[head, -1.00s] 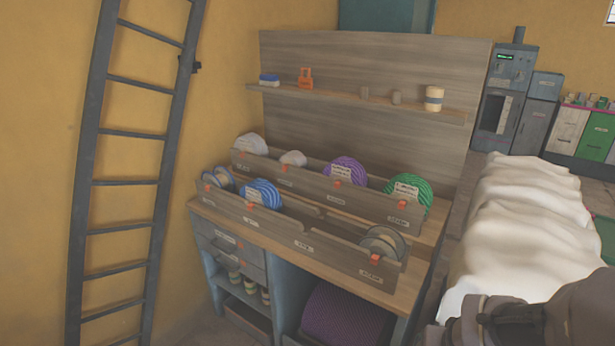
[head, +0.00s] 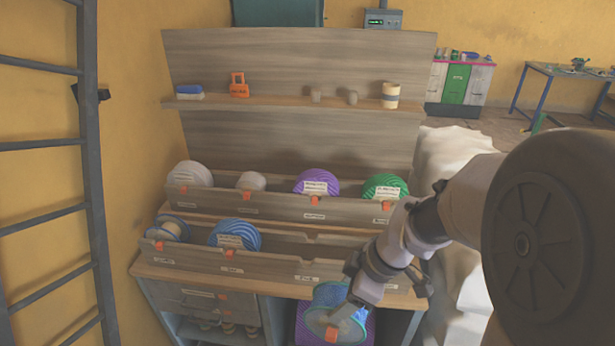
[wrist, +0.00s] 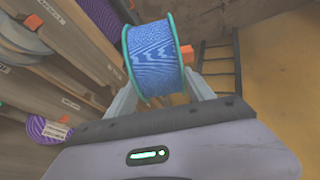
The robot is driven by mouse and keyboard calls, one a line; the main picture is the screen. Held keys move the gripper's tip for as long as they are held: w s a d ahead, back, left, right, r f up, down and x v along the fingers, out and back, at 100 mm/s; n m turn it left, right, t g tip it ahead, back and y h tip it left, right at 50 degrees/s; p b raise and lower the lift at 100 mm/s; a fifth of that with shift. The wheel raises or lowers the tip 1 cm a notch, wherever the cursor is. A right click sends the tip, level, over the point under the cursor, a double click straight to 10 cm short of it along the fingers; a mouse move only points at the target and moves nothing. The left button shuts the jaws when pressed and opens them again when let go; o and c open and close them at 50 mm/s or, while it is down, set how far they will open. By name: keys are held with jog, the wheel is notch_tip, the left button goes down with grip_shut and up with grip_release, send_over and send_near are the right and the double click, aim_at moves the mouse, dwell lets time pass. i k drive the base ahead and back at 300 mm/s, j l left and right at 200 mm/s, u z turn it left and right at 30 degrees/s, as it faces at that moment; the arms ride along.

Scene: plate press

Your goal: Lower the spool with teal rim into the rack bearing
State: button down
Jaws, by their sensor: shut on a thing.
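The spool with teal rim (head: 328,296) is wound with blue line and carries an orange tag. My gripper (wrist: 160,88) is shut on it, one finger at each side. In the head view it hangs in front of the rack's lower right part, apart from it as far as I can see. The wooden rack (head: 258,264) has two tiers of notched boards. Its front tier shows open room right of the blue spool; my arm hides the right end. The wrist view shows the held spool (wrist: 155,60) close up, with rack boards at left.
White, purple (head: 317,182) and green (head: 385,187) spools sit in the back tier. A grey-rimmed spool (head: 168,229) and a blue spool (head: 236,236) sit front left. A ladder (head: 90,180) stands at left; a white-covered heap (head: 450,155) lies at right.

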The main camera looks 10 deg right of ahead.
aim_at(168, 228)
jog(key=i, duration=0.95)
